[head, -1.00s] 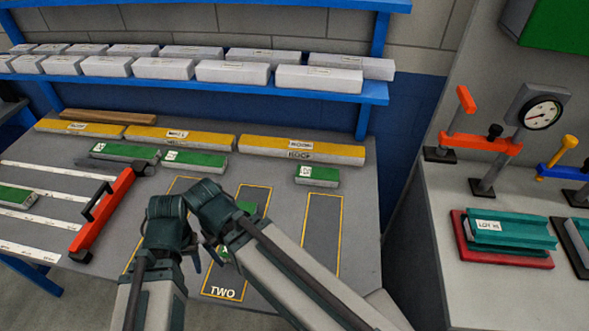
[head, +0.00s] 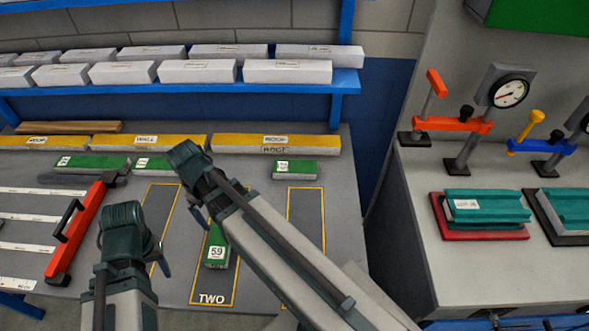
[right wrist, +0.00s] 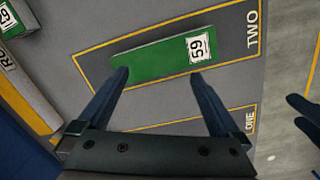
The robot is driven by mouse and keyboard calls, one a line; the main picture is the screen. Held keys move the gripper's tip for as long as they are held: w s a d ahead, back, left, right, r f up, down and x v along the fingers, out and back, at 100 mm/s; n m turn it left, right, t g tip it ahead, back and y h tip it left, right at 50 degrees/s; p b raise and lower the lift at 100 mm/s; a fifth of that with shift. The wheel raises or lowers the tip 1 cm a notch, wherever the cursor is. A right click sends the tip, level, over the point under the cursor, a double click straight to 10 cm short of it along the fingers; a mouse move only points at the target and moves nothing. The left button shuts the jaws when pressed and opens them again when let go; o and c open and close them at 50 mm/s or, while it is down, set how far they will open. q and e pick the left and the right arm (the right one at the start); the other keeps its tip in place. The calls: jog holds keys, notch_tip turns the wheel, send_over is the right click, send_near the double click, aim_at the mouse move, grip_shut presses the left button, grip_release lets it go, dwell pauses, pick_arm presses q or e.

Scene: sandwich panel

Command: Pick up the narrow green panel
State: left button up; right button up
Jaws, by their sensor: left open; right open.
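A narrow green panel (head: 217,251) with a white "59" label lies flat inside the yellow outline marked TWO. My right arm hides its far part in the head view. In the right wrist view the whole panel (right wrist: 165,52) shows, with the label at its right end. My right gripper (right wrist: 160,78) is open and empty; its fingertips appear near the panel's lower long edge, and I cannot tell their height above it. My left gripper (head: 163,262) is open and empty, left of the panel. Other green panels lie farther back, one (head: 294,170) at the right.
Yellow bars (head: 275,143) line the table's back, below a blue shelf (head: 346,80) of white boxes. A red bar with a black handle (head: 80,230) lies at left. The outlined area (head: 306,215) at right is empty. A bench with clamps (head: 455,124) stands right.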

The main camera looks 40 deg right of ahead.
jog(key=w+d+r+n+p, duration=0.1)
jog(key=w+d, duration=0.3)
jog(key=d, duration=0.5)
jog(key=w+d+r+n+p, duration=0.1)
jog(key=w+d, duration=0.2)
jog(key=d, duration=0.6)
jog(key=r+n+p, duration=0.1)
jog(key=n, duration=0.2)
send_over(295, 167)
jog(key=shift+y, duration=0.4)
notch_tip(295, 167, down, 8)
jog(key=b, duration=0.8)
jog(key=shift+s+f+b, duration=0.15)
jog(key=shift+f+b, duration=0.1)
jog(key=shift+b, duration=0.05)
pick_arm(q)
notch_tip(295, 167, down, 5)
jog(key=shift+f, duration=0.2)
notch_tip(295, 167, down, 5)
jog(key=b, duration=0.5)
jog(key=shift+f, duration=0.15)
pick_arm(e)
jog(key=f, duration=0.5)
jog(key=shift+w+f, duration=0.15)
jog(key=shift+w, duration=0.1)
